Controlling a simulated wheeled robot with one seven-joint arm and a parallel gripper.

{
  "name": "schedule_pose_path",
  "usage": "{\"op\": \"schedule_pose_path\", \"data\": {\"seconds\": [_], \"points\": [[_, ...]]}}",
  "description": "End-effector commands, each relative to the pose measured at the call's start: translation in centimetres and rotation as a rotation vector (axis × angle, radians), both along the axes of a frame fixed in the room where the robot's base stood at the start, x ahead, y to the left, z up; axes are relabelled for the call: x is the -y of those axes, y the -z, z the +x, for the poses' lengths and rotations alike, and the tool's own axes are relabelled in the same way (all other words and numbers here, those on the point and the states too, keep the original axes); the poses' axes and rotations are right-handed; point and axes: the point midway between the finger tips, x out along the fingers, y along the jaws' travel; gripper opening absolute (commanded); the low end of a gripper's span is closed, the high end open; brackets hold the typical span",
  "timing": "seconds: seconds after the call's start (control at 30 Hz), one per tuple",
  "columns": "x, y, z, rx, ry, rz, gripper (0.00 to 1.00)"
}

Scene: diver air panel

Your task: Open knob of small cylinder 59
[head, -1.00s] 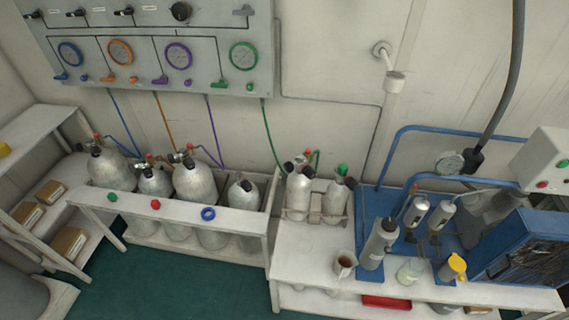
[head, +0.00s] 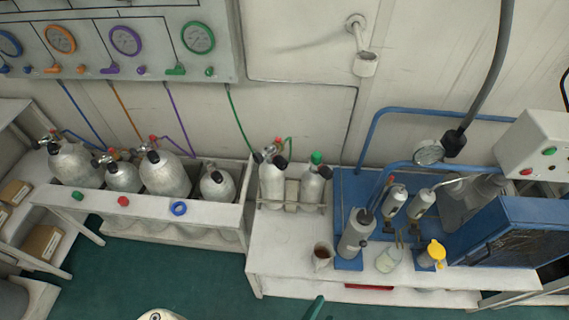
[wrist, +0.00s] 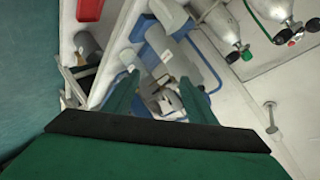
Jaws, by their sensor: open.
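Two small silver cylinders stand upright in a low rack on the white bench in the head view, a left one (head: 271,185) and a right one (head: 313,188). The left has a black knob and a red cap with a green hose; the right has a green top and a black knob. No number is legible, so I cannot tell which is 59. Cylinder tops with black knobs (wrist: 246,54) also show upper right in the wrist view. My gripper (wrist: 158,88) has green fingers, spread and empty, away from the cylinders. A green fingertip shows at the head view's bottom edge.
Larger cylinders (head: 168,176) stand in a white rack (head: 130,206) at left. A gauge panel (head: 170,75) hangs above. A brown-filled cup (head: 322,257), a grey bottle (head: 355,236) and a blue compressor (head: 505,243) occupy the bench's right. Green floor in front is clear.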

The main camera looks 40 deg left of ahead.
Motion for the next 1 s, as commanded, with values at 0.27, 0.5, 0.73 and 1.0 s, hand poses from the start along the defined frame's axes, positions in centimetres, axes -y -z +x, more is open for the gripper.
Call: {"op": "schedule_pose_path", "data": {"seconds": [0.27, 0.5, 0.73, 1.0], "points": [[-6.7, 5.4, 8.6, -0.197, 0.062, 0.670, 0.51], [-13.0, 5.2, 16.0, -0.439, 0.069, 1.197, 0.51], [-19.2, 0.6, 22.0, -0.767, 0.012, 1.609, 0.51], [-23.7, -6.9, 25.7, -1.174, -0.071, 1.865, 0.51]]}}
